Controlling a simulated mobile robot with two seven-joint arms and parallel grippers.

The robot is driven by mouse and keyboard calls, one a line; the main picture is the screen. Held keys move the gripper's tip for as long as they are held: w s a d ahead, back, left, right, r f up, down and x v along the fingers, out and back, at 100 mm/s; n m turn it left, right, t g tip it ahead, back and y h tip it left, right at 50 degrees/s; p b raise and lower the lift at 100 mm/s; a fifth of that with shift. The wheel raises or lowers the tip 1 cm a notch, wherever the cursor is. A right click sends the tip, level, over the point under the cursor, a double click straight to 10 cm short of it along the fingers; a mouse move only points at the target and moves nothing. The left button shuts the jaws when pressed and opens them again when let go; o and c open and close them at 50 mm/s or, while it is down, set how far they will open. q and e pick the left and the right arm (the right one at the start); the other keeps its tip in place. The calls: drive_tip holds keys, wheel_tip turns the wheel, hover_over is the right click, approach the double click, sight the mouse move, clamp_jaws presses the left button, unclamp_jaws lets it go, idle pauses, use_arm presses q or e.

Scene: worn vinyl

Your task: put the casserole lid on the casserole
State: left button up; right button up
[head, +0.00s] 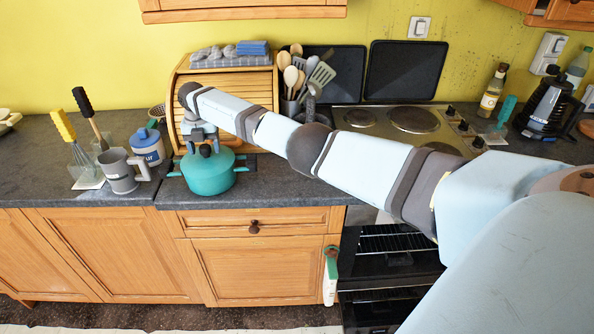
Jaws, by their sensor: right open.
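My right gripper (204,144) is open and points down at the knob, directly above the lid. Its fingers are small in the picture and overlap the knob. My left gripper is not in view.
A grey mug (122,171) and a blue-white jar (147,146) stand left of the casserole. A wooden bread bin (182,88) is close behind it. A utensil holder (291,108) and hob (400,122) are to the right. The oven (388,268) below appears open.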

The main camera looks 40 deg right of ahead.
drive_tip(key=shift+r, duration=0.15)
drive_tip(key=shift+r+p, duration=1.45)
drive_tip(key=shift+r, duration=0.2)
drive_tip(key=shift+r+p, duration=1.7)
drive_tip(key=shift+r, duration=0.55)
